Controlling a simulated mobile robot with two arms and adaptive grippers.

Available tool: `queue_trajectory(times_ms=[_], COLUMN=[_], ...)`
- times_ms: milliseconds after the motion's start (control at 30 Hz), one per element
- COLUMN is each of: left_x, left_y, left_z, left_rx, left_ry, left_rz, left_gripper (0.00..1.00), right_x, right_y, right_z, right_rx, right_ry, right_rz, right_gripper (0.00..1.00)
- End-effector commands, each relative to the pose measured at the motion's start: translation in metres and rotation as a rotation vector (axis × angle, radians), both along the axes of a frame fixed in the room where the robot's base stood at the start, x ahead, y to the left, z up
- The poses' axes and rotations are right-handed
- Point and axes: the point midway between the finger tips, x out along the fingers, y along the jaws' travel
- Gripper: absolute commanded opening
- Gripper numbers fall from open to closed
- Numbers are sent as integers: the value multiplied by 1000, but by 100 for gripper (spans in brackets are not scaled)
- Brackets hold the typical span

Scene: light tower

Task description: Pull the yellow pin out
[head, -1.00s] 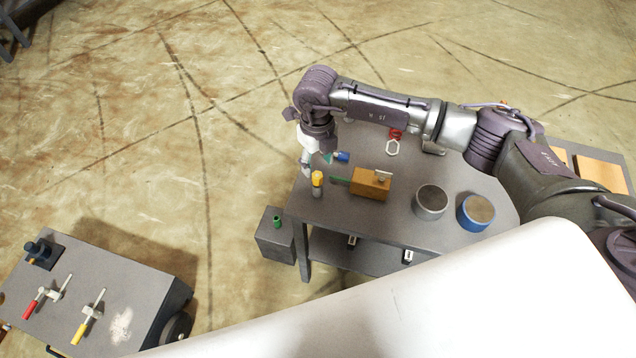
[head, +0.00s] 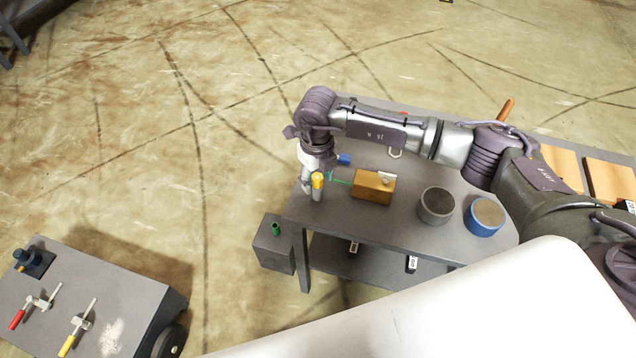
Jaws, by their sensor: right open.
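The yellow pin (head: 317,181) stands upright at the left end of the grey table (head: 334,224); its yellow top sits on a grey lower part. My right gripper (head: 308,187) points down right beside the pin, at its left and partly behind it. It is open. The pin covers part of the fingers, so I cannot tell whether they touch it or stand around it. My left gripper is out of view.
A wooden block (head: 373,188) with a green rod stands right of the pin, and a blue piece (head: 344,159) lies behind. Two round tins (head: 435,206) (head: 484,215) stand further right. A grey box with a green peg (head: 275,229) is at the table's left. A cart (head: 130,290) with levers stands lower left.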

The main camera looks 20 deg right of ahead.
Motion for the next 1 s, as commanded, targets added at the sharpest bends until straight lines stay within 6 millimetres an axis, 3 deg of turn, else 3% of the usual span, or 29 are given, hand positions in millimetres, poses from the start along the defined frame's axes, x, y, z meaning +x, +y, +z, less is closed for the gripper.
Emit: queue_trajectory(times_ms=[833,867,1000], left_x=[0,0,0], left_y=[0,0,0], left_z=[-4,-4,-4], left_rx=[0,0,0], left_ry=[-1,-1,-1], left_rz=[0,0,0], left_gripper=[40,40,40], right_x=[0,0,0], right_y=[0,0,0], right_z=[0,0,0], right_rx=[0,0,0], right_ry=[0,0,0], right_rz=[0,0,0], right_gripper=[53,51,28])
